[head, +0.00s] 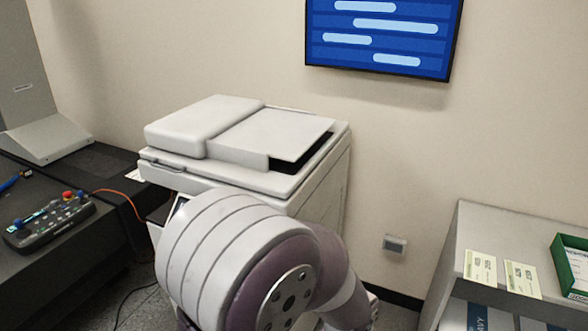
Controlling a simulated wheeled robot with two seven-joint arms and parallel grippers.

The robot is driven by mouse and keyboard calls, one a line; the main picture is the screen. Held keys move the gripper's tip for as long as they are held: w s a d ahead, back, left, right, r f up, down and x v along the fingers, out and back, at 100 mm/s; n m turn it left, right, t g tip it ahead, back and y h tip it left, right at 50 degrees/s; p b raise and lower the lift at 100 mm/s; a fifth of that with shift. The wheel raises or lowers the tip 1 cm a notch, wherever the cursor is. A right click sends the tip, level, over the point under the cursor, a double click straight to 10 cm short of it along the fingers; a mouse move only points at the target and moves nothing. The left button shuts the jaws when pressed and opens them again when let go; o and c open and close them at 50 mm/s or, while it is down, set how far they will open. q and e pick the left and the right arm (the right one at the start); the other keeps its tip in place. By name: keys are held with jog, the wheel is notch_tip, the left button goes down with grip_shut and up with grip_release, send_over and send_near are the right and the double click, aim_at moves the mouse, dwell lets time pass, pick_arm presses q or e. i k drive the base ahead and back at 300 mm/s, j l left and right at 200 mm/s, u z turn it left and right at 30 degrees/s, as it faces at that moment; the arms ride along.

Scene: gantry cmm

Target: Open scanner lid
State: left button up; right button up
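The scanner (325,190) is a white floor-standing machine against the back wall. Its lid (215,128), with a raised feeder and a tray over a dark slot, lies flat and looks closed on the body. A small dark handle or recess (168,166) shows at the lid's front left edge. One of my arms, white and mauve, rises in front of the scanner and hides much of its front and control panel. Neither gripper can be seen, so I cannot tell their distance from the lid.
A dark bench (75,256) at left carries a control box (50,219) with joysticks and an orange cable. A grey cabinet (462,228) with cards and a green tray (562,262) stands at right. A screen (382,35) hangs on the wall. Some floor shows between scanner and cabinet.

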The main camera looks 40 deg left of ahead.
aim_at(251, 145)
jog(key=j+u, duration=0.1)
jog(key=u, duration=0.9)
jog(key=j+u, duration=0.15)
jog(key=u, duration=0.35)
jog(key=j+u, duration=0.1)
jog(key=u, duration=0.4)
